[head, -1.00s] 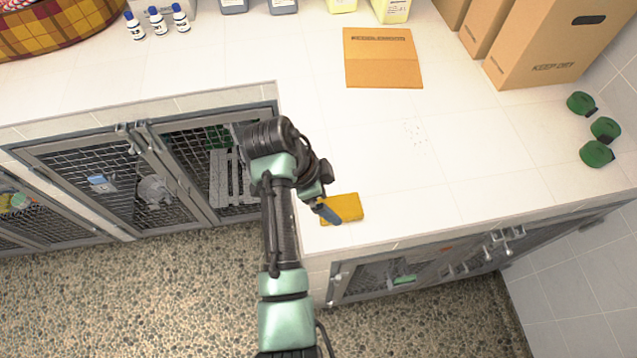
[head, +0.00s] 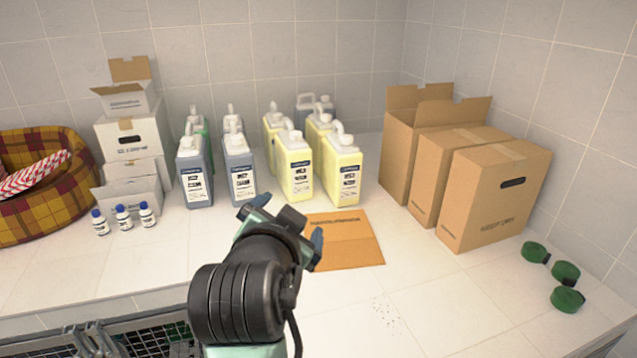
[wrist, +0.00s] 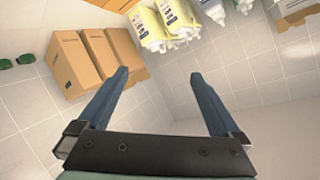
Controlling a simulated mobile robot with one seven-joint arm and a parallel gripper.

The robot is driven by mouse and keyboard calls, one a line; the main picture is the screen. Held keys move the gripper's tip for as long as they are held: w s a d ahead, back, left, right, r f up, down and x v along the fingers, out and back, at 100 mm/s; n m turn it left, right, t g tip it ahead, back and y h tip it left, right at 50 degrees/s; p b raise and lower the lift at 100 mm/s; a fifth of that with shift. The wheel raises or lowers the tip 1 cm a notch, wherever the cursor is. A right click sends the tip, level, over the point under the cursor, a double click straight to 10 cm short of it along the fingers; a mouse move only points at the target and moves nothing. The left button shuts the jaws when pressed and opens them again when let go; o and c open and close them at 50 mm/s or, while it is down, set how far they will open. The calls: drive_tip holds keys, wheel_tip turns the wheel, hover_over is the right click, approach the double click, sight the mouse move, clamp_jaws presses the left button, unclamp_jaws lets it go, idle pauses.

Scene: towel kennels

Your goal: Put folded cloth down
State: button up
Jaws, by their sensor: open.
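My gripper (head: 290,227) is raised over the counter (head: 420,300), in front of the jugs in the head view. In the wrist view my gripper (wrist: 165,95) has its two blue fingers wide apart with nothing between them. The folded yellow cloth is in neither current view; the near part of the counter, where it lay a second ago, is outside the head picture.
Yellow jugs (head: 341,172) and grey jugs (head: 240,168) stand along the back wall. A flat cardboard piece (head: 345,242) lies mid-counter. Tall cardboard boxes (head: 490,200) and green rolls (head: 565,272) are at right. A plaid basket (head: 60,205) and small bottles (head: 123,218) are at left.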

drive_tip(key=s+d+r+n+t, duration=0.1)
drive_tip(key=s+r+n+t, duration=0.15)
drive_tip(key=r, duration=0.65)
drive_tip(key=s+d+r+n+t, duration=0.15)
drive_tip(key=r+t, duration=0.25)
drive_tip(key=r, duration=0.5)
drive_tip(key=s+d+r+n+t, duration=0.1)
drive_tip(key=s+r+n+t, duration=0.2)
drive_tip(key=s+r+t, duration=0.4)
drive_tip(key=s+r, duration=0.7)
drive_tip(key=shift+d+y, duration=0.3)
drive_tip(key=shift+d, duration=0.05)
